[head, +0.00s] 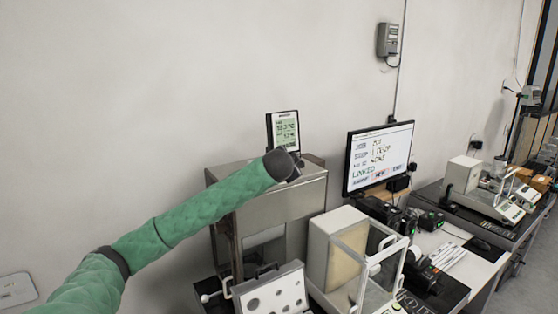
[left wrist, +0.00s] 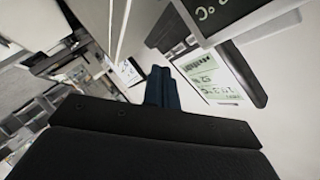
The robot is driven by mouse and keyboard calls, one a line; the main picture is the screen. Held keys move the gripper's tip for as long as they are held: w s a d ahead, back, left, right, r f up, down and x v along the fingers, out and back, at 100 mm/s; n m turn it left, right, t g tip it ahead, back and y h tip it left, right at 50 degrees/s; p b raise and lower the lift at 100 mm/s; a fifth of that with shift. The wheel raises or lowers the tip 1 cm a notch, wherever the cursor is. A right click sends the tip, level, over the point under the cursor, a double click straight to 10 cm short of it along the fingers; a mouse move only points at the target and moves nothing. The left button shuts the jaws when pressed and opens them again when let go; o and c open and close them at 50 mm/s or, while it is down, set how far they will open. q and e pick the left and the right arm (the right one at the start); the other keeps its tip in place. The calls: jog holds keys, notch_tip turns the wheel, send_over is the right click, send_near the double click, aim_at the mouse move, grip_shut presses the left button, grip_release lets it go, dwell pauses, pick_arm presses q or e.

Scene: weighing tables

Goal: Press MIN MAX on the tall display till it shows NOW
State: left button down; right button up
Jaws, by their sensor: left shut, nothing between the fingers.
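The tall display (head: 285,131), a dark-framed unit with a pale green screen, stands upright on top of a steel cabinet against the wall. Its screen carries temperature and percent lines; the small mode word is too small to read surely. In the left wrist view the tall display (left wrist: 217,78) appears tilted, right of my fingers. My left gripper (left wrist: 160,88) is shut and empty, its fingertips close to the display's lower edge; I cannot tell whether they touch. In the head view my left arm's dark wrist hides the gripper and the display's foot. My right gripper is not in view.
The steel cabinet (head: 270,183) stands under the display. A glass-sided balance (head: 350,262) and a monitor (head: 378,157) reading LINKED are to the right. Another panel with a °C mark (left wrist: 228,14) is close at the top of the wrist view.

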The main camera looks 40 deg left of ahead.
pick_arm(q)
jog(key=shift+w+a+f, duration=0.1)
jog(key=shift+w+a, duration=0.2)
jog(key=shift+a, duration=0.4)
jog(key=shift+w+a+f, duration=0.15)
jog(key=shift+w+a, duration=0.15)
jog(key=shift+a, duration=0.45)
jog(key=shift+w+a+f, duration=0.1)
jog(key=shift+w+a, duration=0.2)
jog(key=shift+a, duration=0.4)
jog(key=shift+a, duration=0.1)
dwell(0.4)
jog(key=shift+w+a, duration=0.1)
jog(key=shift+a, duration=0.2)
jog(key=shift+w+a, duration=0.15)
jog(key=shift+a, duration=0.2)
dwell(0.9)
jog(key=shift+d, duration=0.2)
jog(key=shift+s+d, duration=0.3)
jog(key=shift+d, duration=0.25)
jog(key=shift+s+d+r, duration=0.15)
jog(key=shift+s+d, duration=0.15)
jog(key=shift+d, duration=0.45)
jog(key=shift+s+d+r, duration=0.1)
jog(key=shift+s+d, duration=0.25)
jog(key=shift+d, duration=0.45)
jog(key=shift+s+d+r, duration=0.15)
jog(key=shift+s+d, duration=0.15)
jog(key=shift+d, duration=0.45)
